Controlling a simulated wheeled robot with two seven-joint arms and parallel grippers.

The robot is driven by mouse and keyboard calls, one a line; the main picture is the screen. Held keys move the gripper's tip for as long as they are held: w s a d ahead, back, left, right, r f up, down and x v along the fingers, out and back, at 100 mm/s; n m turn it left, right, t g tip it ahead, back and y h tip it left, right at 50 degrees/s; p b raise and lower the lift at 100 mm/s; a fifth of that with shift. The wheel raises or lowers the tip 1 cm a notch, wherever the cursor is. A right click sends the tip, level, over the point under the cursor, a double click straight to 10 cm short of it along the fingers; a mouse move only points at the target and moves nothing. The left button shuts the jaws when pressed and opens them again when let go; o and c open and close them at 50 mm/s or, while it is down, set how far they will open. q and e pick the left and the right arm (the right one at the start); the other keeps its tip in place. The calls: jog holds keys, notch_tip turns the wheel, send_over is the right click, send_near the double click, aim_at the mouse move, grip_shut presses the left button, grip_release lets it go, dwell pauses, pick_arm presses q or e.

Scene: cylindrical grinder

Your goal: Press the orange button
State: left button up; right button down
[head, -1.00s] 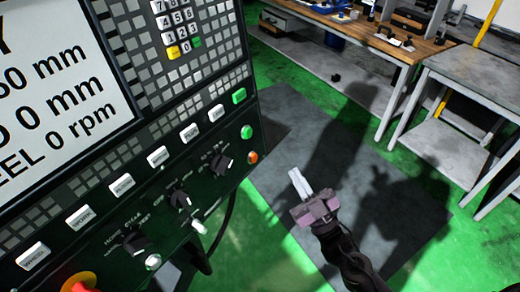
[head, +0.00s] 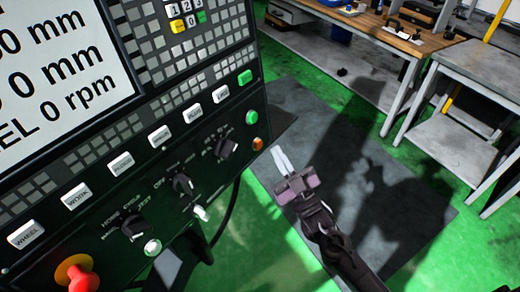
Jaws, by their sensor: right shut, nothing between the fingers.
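The orange button (head: 258,144) is a small round button at the right edge of the black control panel (head: 100,190), just below a round green button (head: 251,118). My right gripper (head: 282,160) is shut and empty, with its pale fingers pointing up and slightly left. In the picture its fingertips are a little right of and below the orange button, apart from it. A larger red mushroom knob on an orange-yellow base (head: 78,274) sits at the panel's lower left. My left gripper is not in view.
The panel also carries dark rotary knobs (head: 182,184), a row of white labelled buttons (head: 160,137) and a screen (head: 50,70). A wooden workbench (head: 405,40) and a grey table (head: 480,70) stand at the back right. A dark mat (head: 350,150) covers the green floor.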

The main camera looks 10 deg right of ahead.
jog(key=shift+w+a+f+b, duration=0.2)
jog(key=shift+w+a+b, duration=0.1)
jog(key=shift+w+a, duration=0.4)
dwell(1.4)
jog(key=shift+w, duration=0.1)
jog(key=shift+w+a, duration=0.2)
jog(key=shift+a, duration=0.05)
jog(key=shift+w+a+f+b, duration=0.15)
jog(key=shift+w+a+b, duration=0.15)
jog(key=shift+b, duration=0.25)
dwell(0.7)
jog(key=shift+s+d, duration=0.15)
jog(key=shift+s+d+r+p, duration=0.2)
jog(key=shift+s+d+p, duration=0.25)
jog(key=shift+s, duration=0.05)
dwell(0.3)
